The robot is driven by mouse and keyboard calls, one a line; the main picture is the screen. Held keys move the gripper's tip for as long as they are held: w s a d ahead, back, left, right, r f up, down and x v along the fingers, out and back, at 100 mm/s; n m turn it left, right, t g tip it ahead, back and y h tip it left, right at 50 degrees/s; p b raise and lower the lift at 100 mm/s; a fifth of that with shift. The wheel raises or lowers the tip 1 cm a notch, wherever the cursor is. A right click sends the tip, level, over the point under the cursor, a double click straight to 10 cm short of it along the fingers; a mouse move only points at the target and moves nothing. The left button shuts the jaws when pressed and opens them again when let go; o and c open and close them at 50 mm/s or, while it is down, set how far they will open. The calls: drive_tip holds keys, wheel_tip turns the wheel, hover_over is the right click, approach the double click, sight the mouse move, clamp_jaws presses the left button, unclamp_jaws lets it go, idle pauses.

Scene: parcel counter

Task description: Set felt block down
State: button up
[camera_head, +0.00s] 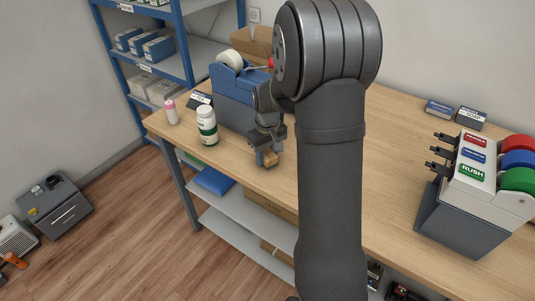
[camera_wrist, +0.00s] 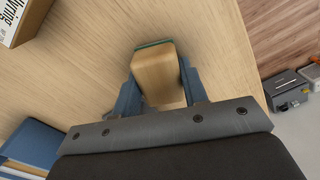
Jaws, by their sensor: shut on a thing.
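The felt block (camera_wrist: 158,75) is a small tan wooden block with a thin dark green layer on its far end in the wrist view. My gripper (camera_wrist: 160,82) is shut on it, with one blue-grey finger on each side. In the head view my gripper (camera_head: 267,150) is low over the wooden counter (camera_head: 240,174), near its front edge. The block (camera_head: 270,158) shows there between the fingertips. I cannot tell whether its underside touches the counter.
A white bottle with a green label (camera_head: 207,126) and a pink-capped bottle (camera_head: 170,113) stand left of my gripper. A blue tape dispenser (camera_head: 233,92) stands behind it. A label-roll holder (camera_head: 477,185) is at the right. The counter's front edge is close.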

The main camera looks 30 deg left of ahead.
sight(268, 153)
drive_tip(key=shift+f, duration=0.1)
drive_tip(key=o, duration=1)
drive_tip(key=shift+c, duration=0.2)
wheel_tip(268, 153, up, 12)
drive_tip(key=shift+f, duration=4.05)
drive_tip(key=shift+f, duration=0.1)
